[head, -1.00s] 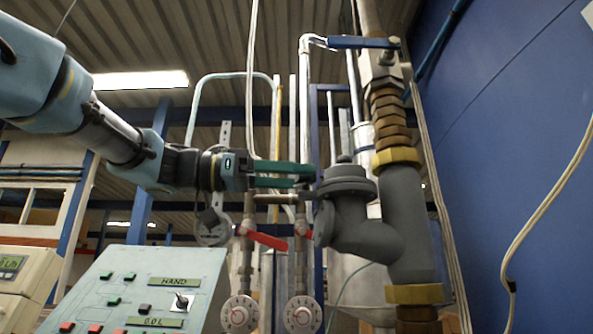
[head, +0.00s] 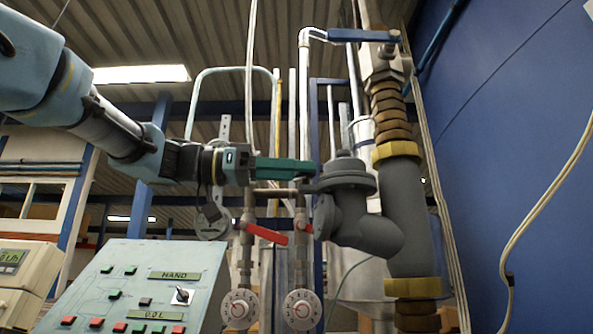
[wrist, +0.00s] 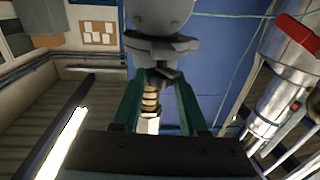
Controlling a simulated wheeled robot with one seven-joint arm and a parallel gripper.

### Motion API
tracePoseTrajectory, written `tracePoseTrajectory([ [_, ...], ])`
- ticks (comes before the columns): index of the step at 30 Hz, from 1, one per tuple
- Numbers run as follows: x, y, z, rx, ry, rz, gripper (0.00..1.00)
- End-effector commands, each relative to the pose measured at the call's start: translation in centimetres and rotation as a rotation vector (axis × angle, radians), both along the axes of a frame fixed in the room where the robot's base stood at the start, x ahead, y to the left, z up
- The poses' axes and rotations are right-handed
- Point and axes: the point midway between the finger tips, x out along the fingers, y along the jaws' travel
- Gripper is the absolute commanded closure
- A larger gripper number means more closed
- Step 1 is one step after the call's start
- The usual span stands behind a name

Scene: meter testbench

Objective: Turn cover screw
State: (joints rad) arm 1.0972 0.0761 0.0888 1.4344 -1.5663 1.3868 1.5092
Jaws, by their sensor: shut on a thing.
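The grey meter (head: 365,225) is plumbed into the vertical pipe at the right, with a round flanged cover (head: 347,180) on top. The cover screw (wrist: 160,75) is a small dark grey piece by the meter's flange in the wrist view. My gripper (head: 312,168) reaches in level from the left, its green fingers ending beside the cover's left edge. In the wrist view, my gripper (wrist: 161,82) has its fingertips on either side of the screw and is shut on it. The exact contact is partly hidden.
Red-handled valves (head: 266,234) and round dials (head: 240,309) stand just below my gripper. A control panel (head: 130,270) is at the lower left. A blue-handled valve (head: 363,36) and brass fittings (head: 388,105) are above the meter. A blue wall fills the right.

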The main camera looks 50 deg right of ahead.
Motion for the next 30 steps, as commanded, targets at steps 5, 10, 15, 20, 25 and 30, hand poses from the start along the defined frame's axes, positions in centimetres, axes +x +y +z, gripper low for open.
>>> tracePoseTrajectory([
  [5, -0.01, 0.02, -0.07, 0.000, 0.000, 0.003, 1.00],
  [10, -0.12, 0.08, -0.63, 0.000, -0.004, 0.050, 1.00],
  [15, -0.25, 0.22, -0.78, -0.002, -0.004, 0.139, 1.00],
  [20, -0.38, 0.30, -0.81, -0.001, -0.005, 0.235, 1.00],
  [25, -0.54, 0.35, -0.67, 0.002, -0.004, 0.342, 1.00],
  [30, -0.52, 0.35, -0.34, 0.002, -0.001, 0.405, 1.00],
])
